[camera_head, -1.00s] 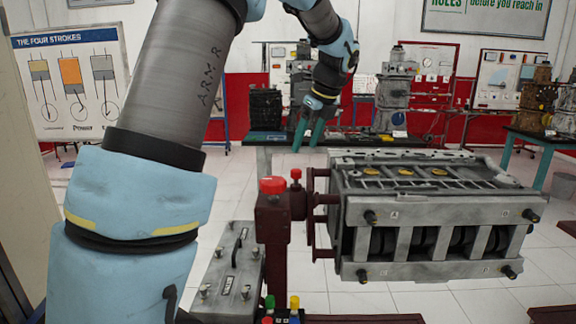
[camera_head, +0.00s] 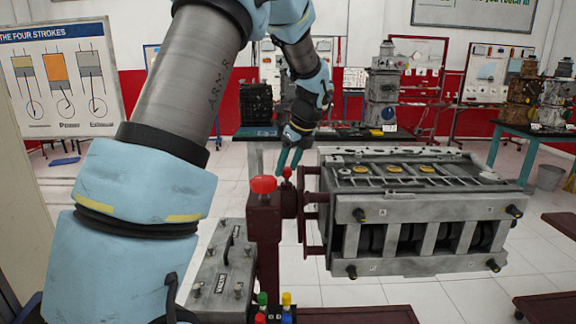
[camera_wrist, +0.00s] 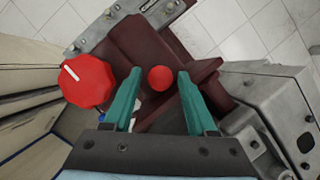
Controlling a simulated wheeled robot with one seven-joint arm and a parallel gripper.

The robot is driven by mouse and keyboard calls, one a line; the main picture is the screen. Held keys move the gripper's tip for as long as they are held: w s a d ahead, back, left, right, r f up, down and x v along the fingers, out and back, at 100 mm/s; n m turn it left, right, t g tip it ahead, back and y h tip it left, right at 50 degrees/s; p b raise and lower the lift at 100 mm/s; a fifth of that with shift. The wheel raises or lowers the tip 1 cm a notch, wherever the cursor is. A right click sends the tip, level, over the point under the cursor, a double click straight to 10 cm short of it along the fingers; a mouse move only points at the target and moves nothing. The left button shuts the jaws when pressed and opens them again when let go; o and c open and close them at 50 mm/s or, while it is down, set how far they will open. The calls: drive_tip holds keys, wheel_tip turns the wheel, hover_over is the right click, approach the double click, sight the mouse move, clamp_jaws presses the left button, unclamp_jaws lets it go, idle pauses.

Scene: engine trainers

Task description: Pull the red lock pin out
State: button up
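The red lock pin shows as a small red ball head (camera_head: 287,173) on top of the dark red stand (camera_head: 264,228), beside the engine block. In the wrist view the ball head (camera_wrist: 159,78) lies between the two teal fingers of my gripper (camera_wrist: 159,72), with a gap on both sides. My gripper is open and empty. In the head view my gripper (camera_head: 289,158) points down just above the pin head. The pin's shaft is mostly hidden below the head.
A larger red knob (camera_head: 263,184) stands close left of the pin; it also shows in the wrist view (camera_wrist: 88,82). The grey engine block (camera_head: 425,208) hangs to the right on the stand. A grey metal box (camera_head: 224,270) is at lower left. Benches with engines stand behind.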

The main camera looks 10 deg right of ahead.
clamp_jaws()
idle(1.1)
